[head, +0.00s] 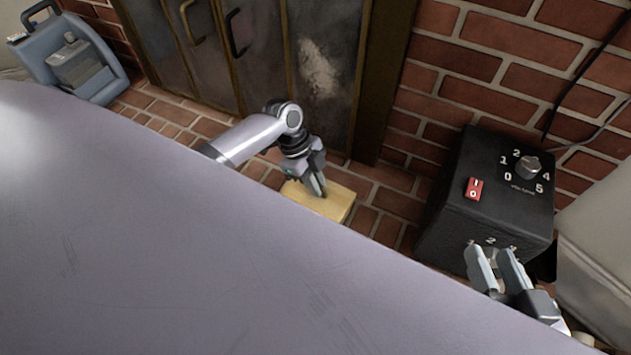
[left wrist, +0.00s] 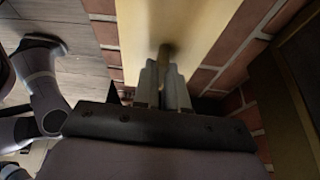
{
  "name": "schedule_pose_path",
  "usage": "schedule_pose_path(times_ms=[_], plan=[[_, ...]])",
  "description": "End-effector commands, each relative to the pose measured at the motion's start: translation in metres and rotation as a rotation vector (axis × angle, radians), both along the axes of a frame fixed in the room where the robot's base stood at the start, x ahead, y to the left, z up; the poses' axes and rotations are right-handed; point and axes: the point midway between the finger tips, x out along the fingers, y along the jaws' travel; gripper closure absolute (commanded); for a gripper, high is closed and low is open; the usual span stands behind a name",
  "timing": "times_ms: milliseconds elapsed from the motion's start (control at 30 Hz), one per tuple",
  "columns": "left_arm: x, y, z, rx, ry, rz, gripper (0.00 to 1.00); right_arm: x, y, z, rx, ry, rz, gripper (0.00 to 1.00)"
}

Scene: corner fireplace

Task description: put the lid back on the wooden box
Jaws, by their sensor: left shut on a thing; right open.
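The pale wooden lid (head: 338,205) is flat and light yellow, low over the brick floor in the middle of the head view. In the left wrist view the lid (left wrist: 190,28) fills the upper middle, with a small round knob (left wrist: 166,50) at the fingers. My left gripper (head: 320,192) points down at the lid and is shut on its knob; the fingers also show in the left wrist view (left wrist: 163,85). The rest of the wooden box is not distinguishable, so I cannot tell whether the lid rests on it. My right gripper (head: 492,254) is open and empty.
A black box with a dial and red switch (head: 490,200) stands right of the lid, close to my right gripper. Metal doors (head: 270,55) and a brick wall (head: 470,60) are behind. A blue-grey case (head: 75,60) stands at far left. Brick floor (head: 385,205) is bare around the lid.

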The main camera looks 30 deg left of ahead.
Motion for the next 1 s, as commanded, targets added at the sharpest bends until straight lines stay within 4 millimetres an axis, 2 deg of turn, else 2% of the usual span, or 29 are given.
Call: schedule_pose_path(times_ms=[1000], plan=[[0.0,0.0,-0.021,0.0,0.0,0.0,1.0,0.0,0.0,-0.015,0.0,-0.002,0.0,0.57]])
